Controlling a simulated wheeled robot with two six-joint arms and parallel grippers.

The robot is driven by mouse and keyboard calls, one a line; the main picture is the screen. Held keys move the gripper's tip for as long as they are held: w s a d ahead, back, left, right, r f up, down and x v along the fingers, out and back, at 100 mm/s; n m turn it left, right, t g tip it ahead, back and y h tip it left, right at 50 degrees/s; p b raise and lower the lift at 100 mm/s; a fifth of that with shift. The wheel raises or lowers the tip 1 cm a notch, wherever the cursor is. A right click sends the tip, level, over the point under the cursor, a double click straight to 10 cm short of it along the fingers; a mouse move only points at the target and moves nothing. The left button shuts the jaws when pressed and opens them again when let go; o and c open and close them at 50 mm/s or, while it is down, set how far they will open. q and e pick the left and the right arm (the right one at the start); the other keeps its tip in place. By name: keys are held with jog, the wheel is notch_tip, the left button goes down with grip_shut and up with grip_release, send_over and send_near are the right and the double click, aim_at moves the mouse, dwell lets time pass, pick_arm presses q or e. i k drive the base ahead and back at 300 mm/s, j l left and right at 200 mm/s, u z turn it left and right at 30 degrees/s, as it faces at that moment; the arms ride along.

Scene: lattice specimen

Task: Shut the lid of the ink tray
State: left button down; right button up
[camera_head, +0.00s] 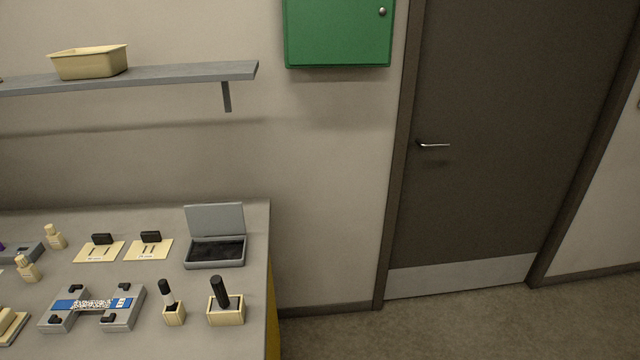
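The ink tray (214,264) is a shallow grey box with a dark inside, near the right back edge of the grey table. Its lid (215,219) stands up along the back side, leaning slightly back, so the tray is open. Neither of my grippers shows in the head view.
On the table (257,235) stand a box with a black-handled stamp (222,295), a smaller holder (172,310), a grey clamp fixture (92,306), cards with black blocks (148,250) and small bottles (56,237). Above are a shelf (190,74) and green cabinet (338,32). A closed door (480,150) is right.

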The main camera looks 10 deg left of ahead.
aim_at(215, 219)
jog(key=i+l+z, duration=0.4)
jog(key=i, duration=0.25)
jog(key=i+z, duration=0.4)
jog(key=i, duration=0.25)
jog(key=i+l+u, duration=0.1)
jog(key=i+u, duration=0.3)
jog(key=i+l+u, duration=0.2)
jog(key=i+u, duration=0.15)
jog(key=i+l+u, duration=0.4)
